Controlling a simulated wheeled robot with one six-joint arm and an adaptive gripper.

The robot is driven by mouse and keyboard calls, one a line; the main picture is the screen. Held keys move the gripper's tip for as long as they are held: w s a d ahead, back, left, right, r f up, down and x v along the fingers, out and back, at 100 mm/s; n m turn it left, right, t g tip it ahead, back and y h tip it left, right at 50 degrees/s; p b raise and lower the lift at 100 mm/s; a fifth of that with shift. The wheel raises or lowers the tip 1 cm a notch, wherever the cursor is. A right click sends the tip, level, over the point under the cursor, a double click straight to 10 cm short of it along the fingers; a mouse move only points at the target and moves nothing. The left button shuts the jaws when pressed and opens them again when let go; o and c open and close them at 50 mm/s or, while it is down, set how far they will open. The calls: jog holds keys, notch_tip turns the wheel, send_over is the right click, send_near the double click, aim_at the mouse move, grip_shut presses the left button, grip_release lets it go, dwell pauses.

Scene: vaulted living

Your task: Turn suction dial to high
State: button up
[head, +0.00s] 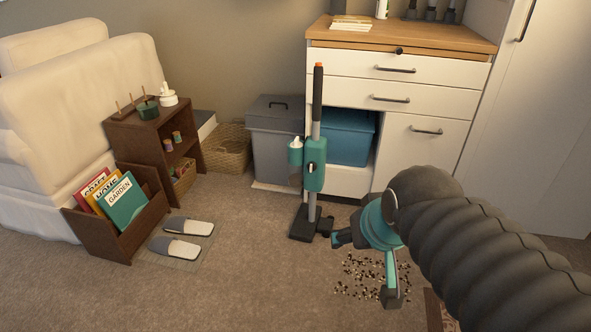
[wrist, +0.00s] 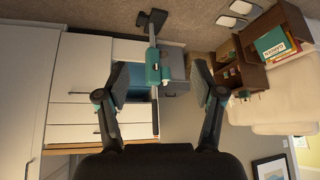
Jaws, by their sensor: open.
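A teal and grey stick vacuum (head: 315,178) stands upright on its dark floor head in front of the white cabinet, with a dark handle tipped orange. A small dark dial with a light mark (head: 311,168) sits on the front of its teal body; its setting is too small to read. My gripper (head: 366,268) is open and empty, low to the right of the vacuum and apart from it. In the wrist view, which is upside down, the vacuum (wrist: 152,75) shows between the spread fingers of my gripper (wrist: 160,72), farther off.
Dark crumbs (head: 360,275) lie on the carpet beneath my gripper. A grey lidded bin (head: 275,140) and a blue bin (head: 348,138) stand behind the vacuum.

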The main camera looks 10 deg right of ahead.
aim_at(311, 169)
jog(key=w+a+f+t+b, duration=0.2)
jog(key=w, duration=0.9)
jog(key=w+a+f+m+t+b, duration=0.1)
jog(key=w+a+f+t+b, duration=0.15)
jog(key=w, duration=0.95)
jog(key=w+a+f+t+b, duration=0.1)
jog(key=w+f+t, duration=0.15)
jog(key=w, duration=0.85)
jog(key=w+d+f+m+t+h+b, duration=0.1)
jog(key=w+f+m+t+h+b, duration=0.2)
jog(key=w+f, duration=0.7)
jog(key=w+d+f+h+b, duration=0.15)
jog(key=w+f+h, duration=0.3)
jog(key=f, duration=0.95)
jog(key=x, duration=0.4)
jog(key=b+x, duration=0.1)
jog(key=x, duration=0.3)
jog(key=a+x, duration=0.1)
jog(key=x, duration=0.4)
jog(key=shift+w+r+b, duration=0.2)
jog(key=shift+r+b, duration=0.1)
jog(key=shift+r, duration=0.05)
jog(key=c, duration=1.2)
